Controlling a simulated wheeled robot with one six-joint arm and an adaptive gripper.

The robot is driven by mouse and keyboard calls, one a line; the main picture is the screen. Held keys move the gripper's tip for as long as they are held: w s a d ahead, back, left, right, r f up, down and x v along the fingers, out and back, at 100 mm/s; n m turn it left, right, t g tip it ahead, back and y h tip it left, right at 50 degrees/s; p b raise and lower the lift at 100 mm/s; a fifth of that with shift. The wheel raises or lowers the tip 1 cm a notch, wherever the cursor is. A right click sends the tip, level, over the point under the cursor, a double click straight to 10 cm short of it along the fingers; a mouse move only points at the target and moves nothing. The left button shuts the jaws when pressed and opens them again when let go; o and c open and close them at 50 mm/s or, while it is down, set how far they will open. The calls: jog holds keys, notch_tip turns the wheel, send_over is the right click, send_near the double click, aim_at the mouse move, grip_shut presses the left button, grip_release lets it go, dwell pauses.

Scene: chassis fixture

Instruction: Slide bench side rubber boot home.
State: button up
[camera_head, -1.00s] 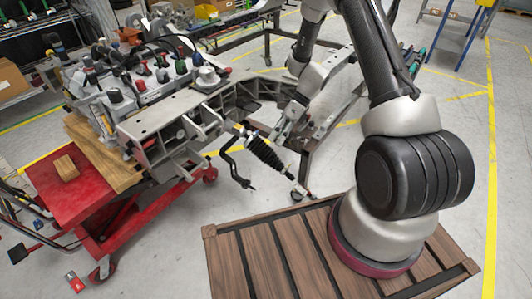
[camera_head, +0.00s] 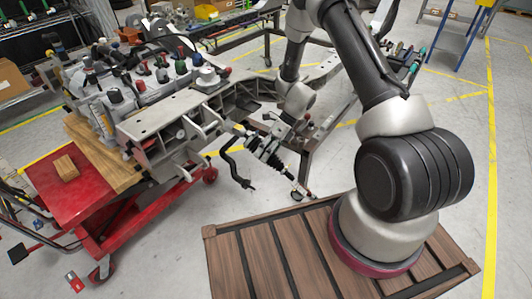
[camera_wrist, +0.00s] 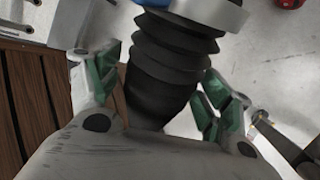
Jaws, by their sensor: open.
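The rubber boot (camera_wrist: 168,68) is a black ribbed bellows, in the upper middle of the wrist view. A light grey metal collar (camera_wrist: 212,12) shows at its upper end, with a bit of blue beside it. My gripper (camera_wrist: 160,75) is open, with one green-padded finger on each side of the boot. A gap shows at each finger, and the boot's lower end runs down behind my gripper body. In the head view, my gripper (camera_head: 268,148) is over the boot (camera_head: 276,161), which hangs from the grey chassis frame (camera_head: 165,118) and is partly covered.
A black bent bar (camera_head: 232,165) hangs just left of the boot. A red lift cart (camera_head: 75,190) with wooden blocks stands at the left. A wooden slatted platform (camera_head: 245,262) lies below, in front.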

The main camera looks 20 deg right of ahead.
aim_at(252, 139)
jog(key=c, duration=1.4)
jog(key=w+a+r, duration=0.2)
jog(key=w, duration=0.1)
jog(key=w+a+r, duration=0.1)
jog(key=w+a, duration=0.1)
jog(key=shift+w+r, duration=0.1)
jog(key=shift+w, duration=0.15)
jog(key=o, duration=1.4)
jog(key=v, duration=1.2)
jog(key=shift+s, duration=0.1)
